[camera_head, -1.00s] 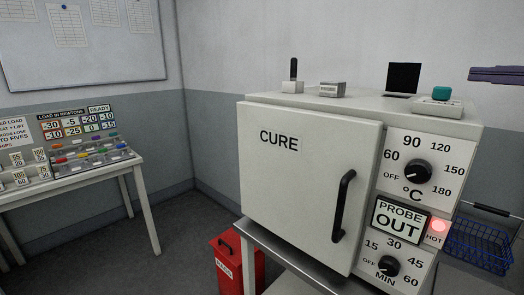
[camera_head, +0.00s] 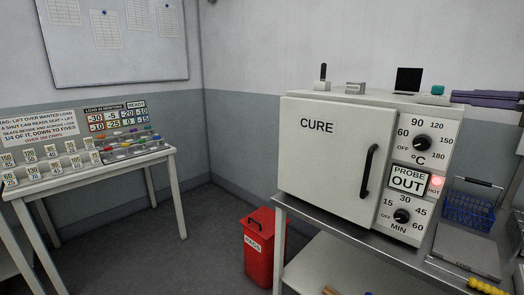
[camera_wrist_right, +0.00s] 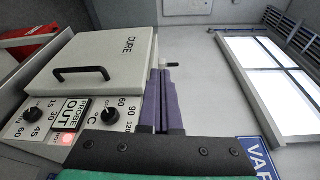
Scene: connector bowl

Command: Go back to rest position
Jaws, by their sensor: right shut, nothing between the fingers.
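My right gripper (camera_head: 458,97) shows at the right edge of the head view as dark purple fingers pointing left. It looms in front of the right end of the white CURE oven's top. In the right wrist view its two purple fingers (camera_wrist_right: 162,102) lie together, shut and empty. The CURE oven (camera_head: 325,160) stands on a metal bench with its door closed, and also shows in the wrist view (camera_wrist_right: 100,60). I cannot tell the exact gap between the fingers and the oven. My left gripper is in neither current view.
A red bin (camera_head: 262,262) stands on the floor left of the metal bench (camera_head: 335,230). A blue wire basket (camera_head: 468,210) is right of the oven. A white table (camera_head: 160,157) with cards and coloured chips stands left. Open floor lies between.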

